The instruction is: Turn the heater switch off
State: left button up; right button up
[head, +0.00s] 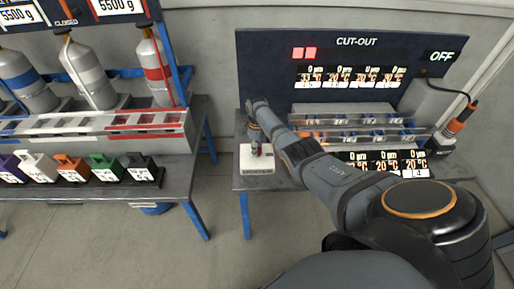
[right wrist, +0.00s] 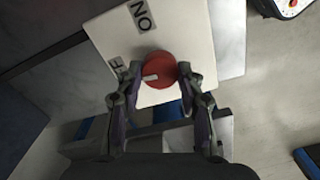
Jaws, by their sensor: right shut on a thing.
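The heater switch is a white box (head: 258,168) on the front left of the right-hand table, with a red round knob (right wrist: 160,66) on top. In the right wrist view the box's ON label is at the top; a second label at the left is partly hidden by a finger, with an F showing. The knob's white mark points left, toward that second label. My right gripper (right wrist: 159,76) is shut on the knob, one finger on each side. In the head view my right arm reaches over the table to the box. My left gripper is not in view.
A dark CUT-OUT panel (head: 262,60) stands behind, with two red squares and the word OFF. A clear-fronted rack (head: 350,122) stands right of the switch. The left table (head: 110,187) holds gas cylinders and coloured blocks. Floor shows between the tables.

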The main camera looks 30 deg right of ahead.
jog(key=shift+n, duration=0.6)
jog(key=o, duration=1.2)
jog(key=shift+r, duration=0.1)
notch_tip(320, 180, up, 12)
jog(key=shift+f, duration=0.1)
